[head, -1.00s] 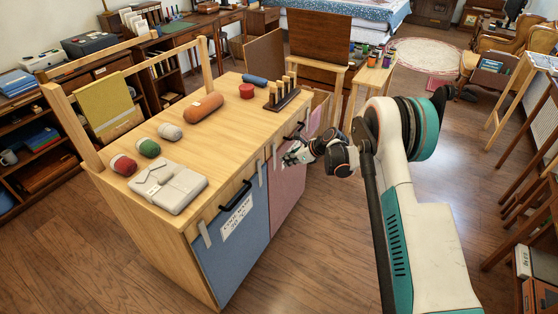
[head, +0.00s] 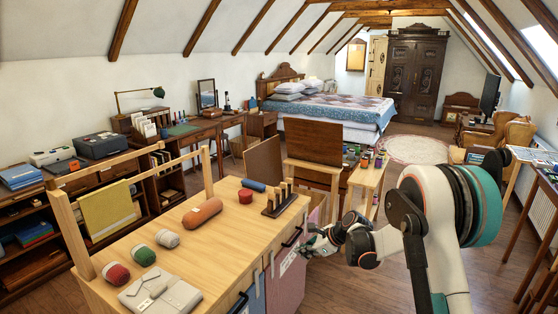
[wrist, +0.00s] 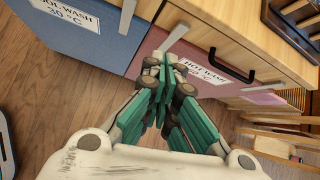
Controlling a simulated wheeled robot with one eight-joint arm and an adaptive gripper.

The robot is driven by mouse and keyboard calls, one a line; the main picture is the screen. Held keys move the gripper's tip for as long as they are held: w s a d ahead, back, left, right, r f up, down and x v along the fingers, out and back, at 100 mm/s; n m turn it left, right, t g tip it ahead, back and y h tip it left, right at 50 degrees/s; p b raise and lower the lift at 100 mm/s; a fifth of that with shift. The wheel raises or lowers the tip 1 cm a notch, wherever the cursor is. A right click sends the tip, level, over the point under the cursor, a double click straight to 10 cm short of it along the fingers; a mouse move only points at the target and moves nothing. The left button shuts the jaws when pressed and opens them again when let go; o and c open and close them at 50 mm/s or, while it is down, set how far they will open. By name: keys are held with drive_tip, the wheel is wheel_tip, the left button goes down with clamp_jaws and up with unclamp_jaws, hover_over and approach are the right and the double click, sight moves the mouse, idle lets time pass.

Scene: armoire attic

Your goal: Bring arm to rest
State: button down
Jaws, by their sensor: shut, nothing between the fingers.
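My gripper (head: 315,241) is at the front of the wooden cabinet, by its pink door (head: 286,280), in the head view. In the wrist view my gripper (wrist: 165,72) has its green fingers together and empty, pointing toward the cabinet. The pink door (wrist: 197,62) carries a "wash" label partly covered by the fingers. I cannot tell whether the fingertips touch the door. My arm is bent, with its elbow raised at the right of the head view.
The cabinet top (head: 222,239) holds yarn balls (head: 142,256), an orange roll (head: 202,212) and a peg rack (head: 281,201). A blue door (wrist: 82,25) with a black handle is left of the pink one. A small table (head: 366,179) stands beyond. Wooden floor shows below.

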drive_tip(key=s+d+r+n+h, duration=0.2)
drive_tip(key=s+r+n, duration=0.3)
drive_tip(key=s+r, duration=0.45)
drive_tip(key=s+d+r+n+h, duration=0.25)
drive_tip(key=s+r+n, duration=0.25)
drive_tip(key=s+r, duration=0.5)
drive_tip(key=s+d+n+h, duration=0.1)
drive_tip(key=s+n, duration=0.3)
drive_tip(key=s, duration=0.4)
drive_tip(key=s+d+r+n+t, duration=0.1)
drive_tip(key=s+d+n, duration=0.2)
drive_tip(key=s, duration=0.5)
drive_tip(key=s+d+n+t+h, duration=0.1)
drive_tip(key=s+n, duration=0.3)
drive_tip(key=s, duration=0.4)
drive_tip(key=shift+d+r+n+h, duration=0.3)
drive_tip(key=shift+d+r+h, duration=0.1)
drive_tip(key=shift+d, duration=0.2)
